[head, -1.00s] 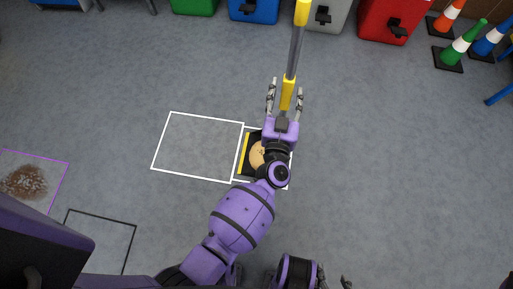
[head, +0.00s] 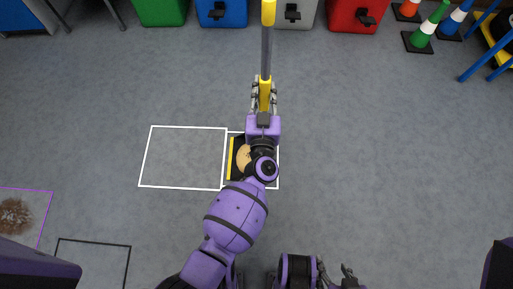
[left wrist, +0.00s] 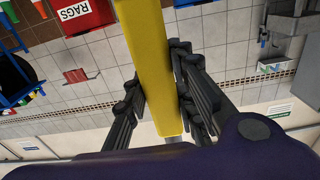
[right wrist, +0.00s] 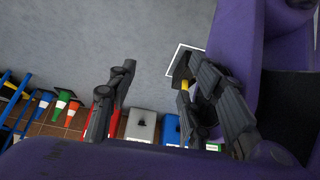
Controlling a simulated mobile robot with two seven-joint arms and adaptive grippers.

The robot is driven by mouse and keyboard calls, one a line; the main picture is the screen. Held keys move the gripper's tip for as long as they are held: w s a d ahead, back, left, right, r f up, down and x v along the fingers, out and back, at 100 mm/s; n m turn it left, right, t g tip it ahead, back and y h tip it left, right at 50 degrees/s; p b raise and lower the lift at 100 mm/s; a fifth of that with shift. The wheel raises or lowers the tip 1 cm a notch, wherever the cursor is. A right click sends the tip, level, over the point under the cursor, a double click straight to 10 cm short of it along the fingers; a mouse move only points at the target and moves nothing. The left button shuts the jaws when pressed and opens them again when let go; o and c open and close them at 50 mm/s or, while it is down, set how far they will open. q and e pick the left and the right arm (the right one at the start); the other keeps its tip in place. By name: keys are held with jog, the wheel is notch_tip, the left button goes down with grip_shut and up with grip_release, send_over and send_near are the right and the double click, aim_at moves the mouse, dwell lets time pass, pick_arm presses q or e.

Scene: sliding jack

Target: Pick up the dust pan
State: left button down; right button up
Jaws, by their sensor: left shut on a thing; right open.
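The dust pan has a black tray with a yellow front edge (head: 231,159) and a tall grey pole with yellow sections (head: 266,50). A round tan thing (head: 243,157) shows in the tray, partly behind my arm. The tray appears within the smaller white floor outline; I cannot tell whether it touches the floor. My left gripper (head: 264,95) is shut around the lower yellow section of the pole, which also fills the middle of the left wrist view (left wrist: 150,65). My right gripper (head: 347,276) is open and empty at the bottom edge; its spread fingers show in the right wrist view (right wrist: 155,95).
A larger white outline (head: 183,157) adjoins on the left. Brown debris (head: 14,216) lies in a purple outline at far left. Green, blue, grey and red bins (head: 222,12) line the back. Cones (head: 425,35) stand back right. The floor at right is clear.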

aim_at(265, 81)
pick_arm(q)
jog(key=shift+r, duration=0.15)
pick_arm(e)
jog(key=shift+r, duration=0.1)
pick_arm(q)
jog(key=shift+r+p, duration=0.7)
jog(key=shift+p, duration=0.2)
jog(key=r+p, duration=0.1)
jog(key=p, duration=0.1)
jog(key=s+r+p, duration=0.1)
jog(key=r+p, duration=0.1)
jog(key=s+r+p, duration=0.1)
jog(key=r+p, duration=0.1)
jog(key=shift+s, duration=0.15)
jog(key=s+r+p, duration=0.2)
jog(key=r+p, duration=0.1)
jog(key=p, duration=0.1)
jog(key=shift+s, duration=0.3)
jog(key=s+r+p, duration=0.3)
jog(key=s+p, duration=0.2)
jog(key=s, duration=0.4)
jog(key=shift+r+p, duration=0.25)
jog(key=shift+p, duration=0.1)
pick_arm(e)
jog(key=w+r+t, duration=0.1)
jog(key=w+r, duration=0.2)
jog(key=r, duration=1.2)
jog(key=shift+w+d+r, duration=0.15)
jog(key=shift+r, duration=0.05)
